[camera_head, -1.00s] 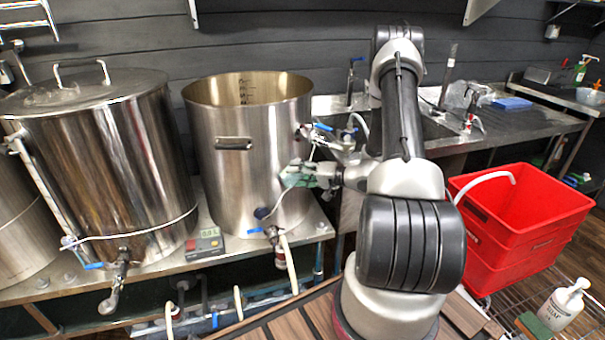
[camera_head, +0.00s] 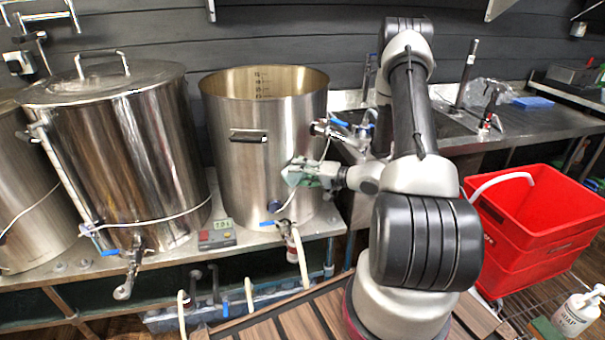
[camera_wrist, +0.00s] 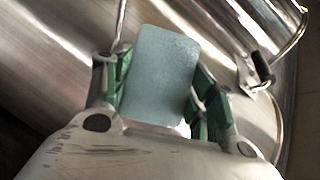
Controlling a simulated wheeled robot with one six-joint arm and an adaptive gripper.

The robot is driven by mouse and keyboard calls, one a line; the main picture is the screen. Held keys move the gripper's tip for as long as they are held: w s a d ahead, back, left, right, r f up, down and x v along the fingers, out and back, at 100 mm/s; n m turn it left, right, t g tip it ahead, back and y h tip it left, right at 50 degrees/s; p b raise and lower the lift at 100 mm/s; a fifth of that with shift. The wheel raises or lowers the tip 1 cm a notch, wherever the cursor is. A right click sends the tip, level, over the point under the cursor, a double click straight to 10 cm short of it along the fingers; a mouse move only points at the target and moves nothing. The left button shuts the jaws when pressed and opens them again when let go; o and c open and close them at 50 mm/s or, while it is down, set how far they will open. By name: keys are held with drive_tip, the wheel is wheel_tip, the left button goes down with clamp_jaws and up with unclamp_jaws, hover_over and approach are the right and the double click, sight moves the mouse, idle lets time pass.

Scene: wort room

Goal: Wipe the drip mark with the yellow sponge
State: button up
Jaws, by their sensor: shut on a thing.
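My gripper (camera_head: 306,175) is at the front right of the open steel kettle (camera_head: 235,180), a little above its valve. It is shut on a flat grey-green pad (camera_wrist: 160,72), which sits between the green fingers in the wrist view. No yellow shows on this pad, so I cannot tell if it is the yellow sponge. The pad is close to the kettle's wall; I cannot tell if it touches. I cannot make out a drip mark; the pad and gripper hide part of the wall.
A lidded kettle (camera_head: 120,150) stands to the left on the steel bench. A small control box (camera_head: 217,236) sits between the kettles. The kettle's valve (camera_head: 288,235) and hose are below my gripper. Red crates (camera_head: 535,225) and a soap bottle (camera_head: 577,315) are at the right.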

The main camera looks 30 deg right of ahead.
drive_tip(key=shift+s+d, duration=0.25)
drive_tip(key=shift+s, duration=1.2)
drive_tip(key=shift+s+d, duration=0.2)
drive_tip(key=shift+s, duration=1.2)
drive_tip(key=s, duration=0.3)
drive_tip(key=shift+d, duration=0.25)
